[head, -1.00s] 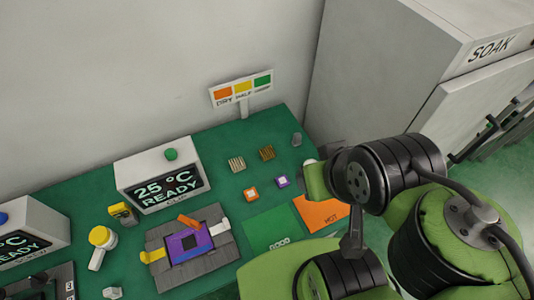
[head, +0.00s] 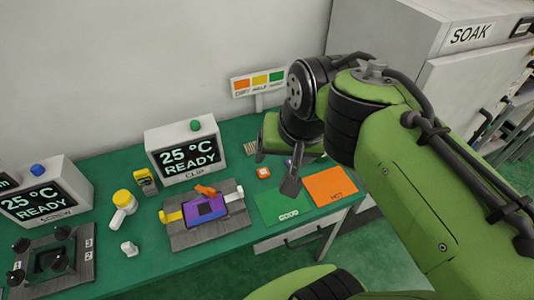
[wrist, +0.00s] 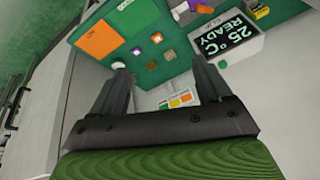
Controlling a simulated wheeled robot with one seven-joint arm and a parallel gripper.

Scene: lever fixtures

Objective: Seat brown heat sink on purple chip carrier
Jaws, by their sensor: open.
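The brown heat sink (wrist: 151,65) lies on the green bench in the wrist view, beside a paler heat sink (wrist: 169,54). In the head view my arm hides the brown one. A purple carrier with a dark square centre (head: 206,208) sits in the grey fixture before the CLIP display, with yellow, orange and white lever parts around it. A small purple-edged square piece (wrist: 136,51) also lies near the heat sinks. My gripper (wrist: 160,66) is open and empty above the bench, its fingers apart on either side of the heat sink area in the wrist view.
A small orange square piece (head: 263,172) lies near the green GOOD mat (head: 283,207) and orange HOT mat (head: 331,187). The CLIP display (head: 187,150) and a colour-coded sign (head: 258,82) stand behind. The SCREW station (head: 45,195) is at left, the SOAK cabinet (head: 440,60) at right.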

